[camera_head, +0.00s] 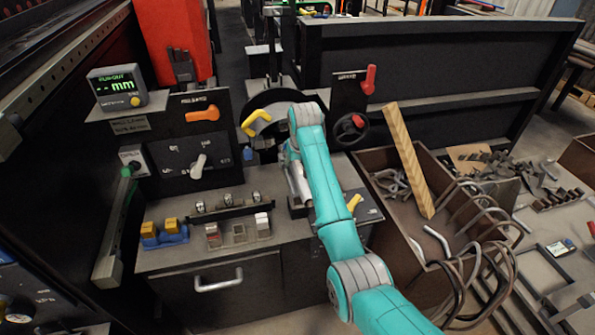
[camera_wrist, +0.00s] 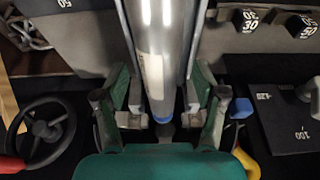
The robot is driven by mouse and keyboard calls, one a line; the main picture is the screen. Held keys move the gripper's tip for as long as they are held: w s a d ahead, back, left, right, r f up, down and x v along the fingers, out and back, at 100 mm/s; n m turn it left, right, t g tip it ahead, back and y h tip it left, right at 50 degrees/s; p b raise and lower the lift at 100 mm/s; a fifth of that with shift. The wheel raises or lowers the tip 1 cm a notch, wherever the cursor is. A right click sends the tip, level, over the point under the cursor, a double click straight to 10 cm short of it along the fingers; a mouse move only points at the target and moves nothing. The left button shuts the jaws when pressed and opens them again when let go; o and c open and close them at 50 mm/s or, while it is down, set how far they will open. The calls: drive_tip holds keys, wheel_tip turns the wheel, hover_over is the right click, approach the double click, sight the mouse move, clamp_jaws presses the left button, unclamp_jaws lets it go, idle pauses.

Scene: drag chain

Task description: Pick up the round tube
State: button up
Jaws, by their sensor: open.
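The round tube (camera_wrist: 162,60) is a shiny silver cylinder with a blue rim at its near end, running down from the top of the wrist view. It lies in a grey channel with raised sides. In the head view a silver length of it (camera_head: 299,182) shows on the bench beside my teal arm. My gripper (camera_wrist: 163,112) is open, with one finger on each side of the tube's near end. A gap shows between each finger and the tube. In the head view my arm largely hides the gripper.
A black handwheel (camera_wrist: 38,133) is at the left of the wrist view, and a yellow handle (camera_wrist: 245,163) at the lower right. In the head view, a crate (camera_head: 375,162) with a wooden bar (camera_head: 408,160) and bent hooks stands right of the bench. A control panel (camera_head: 190,150) stands left.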

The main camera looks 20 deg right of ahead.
drive_tip(key=shift+f, duration=0.1)
clamp_jaws()
idle(0.3)
